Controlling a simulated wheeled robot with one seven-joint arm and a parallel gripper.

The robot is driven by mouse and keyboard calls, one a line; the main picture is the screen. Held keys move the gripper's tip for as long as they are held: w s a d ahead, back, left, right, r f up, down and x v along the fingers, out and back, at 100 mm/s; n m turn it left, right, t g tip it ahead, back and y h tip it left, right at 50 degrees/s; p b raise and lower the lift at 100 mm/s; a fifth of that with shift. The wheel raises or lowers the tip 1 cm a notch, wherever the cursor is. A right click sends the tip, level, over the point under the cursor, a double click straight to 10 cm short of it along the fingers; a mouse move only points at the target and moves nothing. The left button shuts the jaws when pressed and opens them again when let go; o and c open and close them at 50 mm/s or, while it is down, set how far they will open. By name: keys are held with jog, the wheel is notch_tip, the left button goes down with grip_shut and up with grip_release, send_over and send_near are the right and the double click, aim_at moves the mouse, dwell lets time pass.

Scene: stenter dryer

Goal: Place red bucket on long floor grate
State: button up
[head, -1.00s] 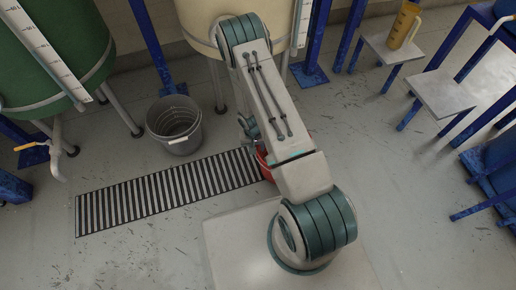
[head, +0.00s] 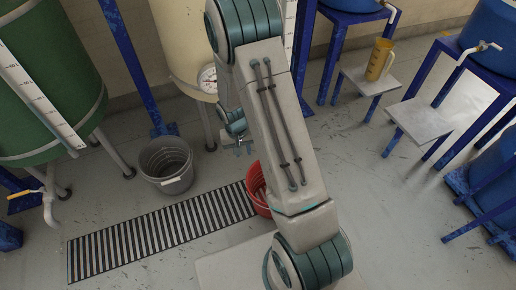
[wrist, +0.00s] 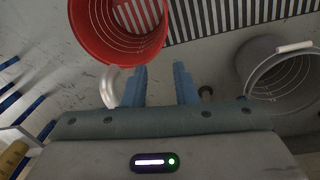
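The red bucket (head: 257,199) is at the right end of the long floor grate (head: 150,237), partly hidden behind my arm in the head view. In the wrist view the red bucket (wrist: 90,38) shows its open top at the upper left, with a pale handle grip near its lower rim. The striped grate (wrist: 215,20) runs beside it. How much of the bucket's base rests on the grate cannot be told. My gripper (wrist: 161,70) is open and empty, with its fingers apart and clear of the bucket. It shows beyond the bucket in the head view (head: 243,150).
A grey bucket (head: 165,167) stands behind the grate, left of my gripper. A green tank (head: 45,95) and a cream tank (head: 180,45) stand at the back. Blue stands, a small step (head: 420,120) and a yellow jug (head: 379,60) are at right. Floor at right front is clear.

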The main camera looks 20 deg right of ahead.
jog(key=s+r, duration=0.3)
jog(key=r, duration=0.5)
jog(key=s+r, duration=0.3)
jog(key=r, duration=0.5)
jog(key=s+a+r+n+t+y, duration=0.1)
jog(key=s+r+n, duration=0.1)
jog(key=s+r, duration=0.7)
jog(key=s, duration=0.3)
jog(key=shift+s+r, duration=0.15)
jog(key=shift+s, duration=0.2)
